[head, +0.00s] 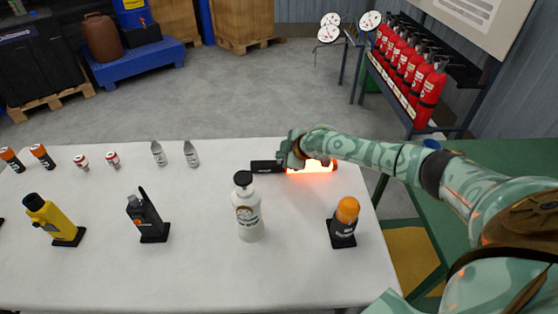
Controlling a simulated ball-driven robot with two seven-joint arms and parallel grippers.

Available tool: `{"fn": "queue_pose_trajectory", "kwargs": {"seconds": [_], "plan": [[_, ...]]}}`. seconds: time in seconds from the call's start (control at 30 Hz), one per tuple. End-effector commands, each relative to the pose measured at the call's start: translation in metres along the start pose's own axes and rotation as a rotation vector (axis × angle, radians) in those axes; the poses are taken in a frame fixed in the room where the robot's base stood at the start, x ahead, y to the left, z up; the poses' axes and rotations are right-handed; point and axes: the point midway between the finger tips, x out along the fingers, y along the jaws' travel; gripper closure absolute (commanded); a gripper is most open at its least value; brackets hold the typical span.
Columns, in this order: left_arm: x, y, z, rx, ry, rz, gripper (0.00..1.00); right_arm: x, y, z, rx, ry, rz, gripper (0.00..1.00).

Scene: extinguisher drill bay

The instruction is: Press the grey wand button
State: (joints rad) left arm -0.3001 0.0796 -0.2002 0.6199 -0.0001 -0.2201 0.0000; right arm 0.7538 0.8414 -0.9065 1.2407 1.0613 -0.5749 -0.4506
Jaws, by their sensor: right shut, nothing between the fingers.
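A wand with a dark handle (265,167) and a glowing orange-red tube (315,167) lies near the far right edge of the white table. My right gripper (290,158) is shut and empty. It reaches in from the right and is at the wand, where the handle meets the glowing tube. The grey button is not visible; the gripper covers that part of the wand. I cannot tell whether the fingertips touch it. My left gripper is not in view.
On the white table (190,275) stand a white bottle (248,212), an orange-topped beacon (344,220), a black device (147,215) and a yellow device (52,218). Several small items line the far left. Red extinguishers (430,95) stand on a rack behind.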

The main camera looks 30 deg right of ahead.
Motion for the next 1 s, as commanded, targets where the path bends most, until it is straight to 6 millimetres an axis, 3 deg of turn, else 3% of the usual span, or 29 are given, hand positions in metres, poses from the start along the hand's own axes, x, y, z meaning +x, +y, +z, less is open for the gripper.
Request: {"fn": "queue_pose_trajectory", "kwargs": {"seconds": [0.17, 0.63, 1.0], "plan": [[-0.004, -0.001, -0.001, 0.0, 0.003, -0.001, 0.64, -0.004, 0.003, -0.003, 0.0, 0.001, 0.001, 1.0], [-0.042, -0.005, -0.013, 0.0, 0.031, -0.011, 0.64, -0.042, 0.03, -0.031, 0.0, 0.002, 0.002, 1.0], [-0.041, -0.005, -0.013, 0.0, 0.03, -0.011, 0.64, -0.041, 0.03, -0.03, 0.001, 0.0, -0.001, 1.0]]}}
